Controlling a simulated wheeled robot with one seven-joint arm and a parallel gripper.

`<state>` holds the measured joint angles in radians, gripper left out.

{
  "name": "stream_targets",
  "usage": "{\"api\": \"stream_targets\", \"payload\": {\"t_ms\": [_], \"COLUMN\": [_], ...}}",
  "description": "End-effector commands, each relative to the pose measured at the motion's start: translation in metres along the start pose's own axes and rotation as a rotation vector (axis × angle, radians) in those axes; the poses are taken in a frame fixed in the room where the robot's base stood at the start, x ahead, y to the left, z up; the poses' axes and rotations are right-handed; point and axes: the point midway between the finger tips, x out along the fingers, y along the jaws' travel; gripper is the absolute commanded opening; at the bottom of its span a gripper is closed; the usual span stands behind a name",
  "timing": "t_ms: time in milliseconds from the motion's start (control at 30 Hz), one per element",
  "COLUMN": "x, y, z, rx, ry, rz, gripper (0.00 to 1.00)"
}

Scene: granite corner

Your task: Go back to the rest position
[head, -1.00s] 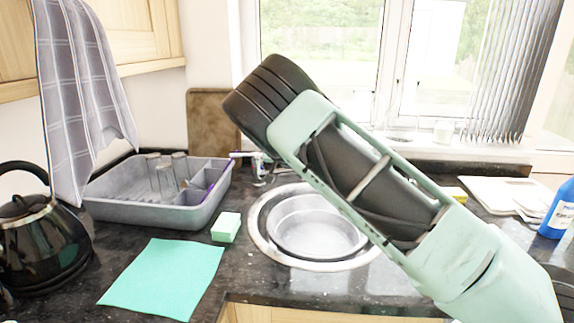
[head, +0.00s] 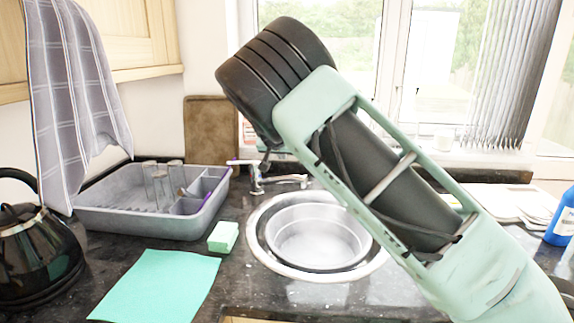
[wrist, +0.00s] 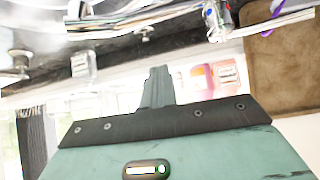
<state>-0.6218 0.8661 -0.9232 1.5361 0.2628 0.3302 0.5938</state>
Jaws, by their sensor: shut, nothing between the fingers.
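My gripper (wrist: 158,86) shows in the wrist view as a narrow dark grey pair of fingers, together and empty, beyond my green wrist housing. It points over the sink area, and no object touches it there. In the head view my arm (head: 370,180) rises from the lower right to the upper middle, in front of the window and partly over the sink.
The sink with a round basin (head: 310,236) lies below my arm, with the tap (head: 258,180) behind it. A grey dish rack (head: 130,222) with glasses, a sponge (head: 223,237), a green cloth (head: 158,287) and a black kettle (head: 40,255) are left. A blue bottle (head: 562,217) stands right.

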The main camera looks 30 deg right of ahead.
Motion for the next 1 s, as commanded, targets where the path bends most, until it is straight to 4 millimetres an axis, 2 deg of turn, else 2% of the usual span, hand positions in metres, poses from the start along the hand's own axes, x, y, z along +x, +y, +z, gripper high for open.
{"api": "stream_targets", "payload": {"t_ms": [200, 433, 533, 633, 733, 800, 867, 1000], "x": [-0.023, -0.027, -0.029, -0.041, -0.073, -0.106, -0.137, -0.216], "y": [-0.006, -0.007, -0.004, -0.001, -0.005, -0.008, -0.009, -0.001], "z": [-0.001, -0.001, 0.018, 0.062, 0.123, 0.164, 0.195, 0.259], "rx": [0.0, 0.001, -0.003, -0.034, -0.108, -0.182, -0.255, -0.46], "ry": [0.001, 0.0, -0.061, -0.193, -0.36, -0.463, -0.538, -0.663], "rz": [-0.001, 0.001, -0.011, -0.05, -0.124, -0.188, -0.244, -0.38], "gripper": [0.0, 0.0, 0.0, 0.0, 0.0, 0.0, 0.0, 0.0]}}
